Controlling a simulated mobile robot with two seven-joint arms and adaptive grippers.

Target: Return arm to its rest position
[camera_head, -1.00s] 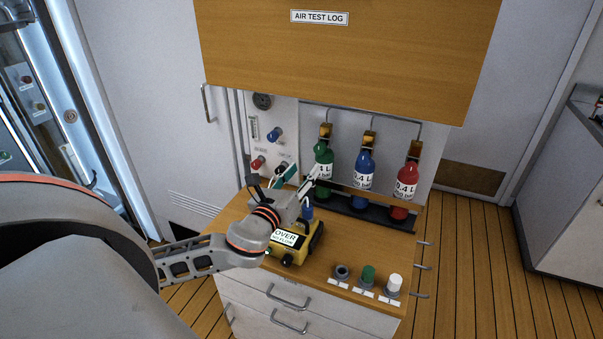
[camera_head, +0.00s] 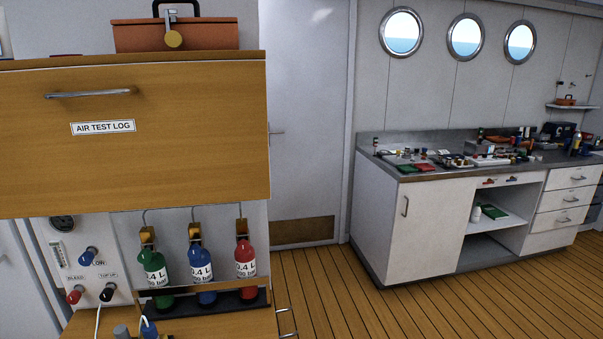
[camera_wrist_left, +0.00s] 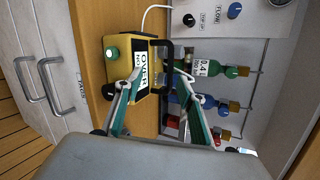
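In the left wrist view, my left gripper (camera_wrist_left: 160,78) is open, its two green-padded fingers spread apart. Beyond the fingers is a yellow device (camera_wrist_left: 118,68) with a black handle and a label reading OVER. Whether the fingers touch the device or its handle I cannot tell. The left arm and gripper are out of the head view. My right gripper is in neither view.
The wooden bench (camera_head: 215,325) carries green (camera_head: 153,268), blue (camera_head: 202,266) and red (camera_head: 245,262) bottles in a dark rack. The AIR TEST LOG cabinet (camera_head: 190,170) overhangs them. A cluttered counter (camera_head: 410,215) stands right, with open floor (camera_head: 330,295) before it.

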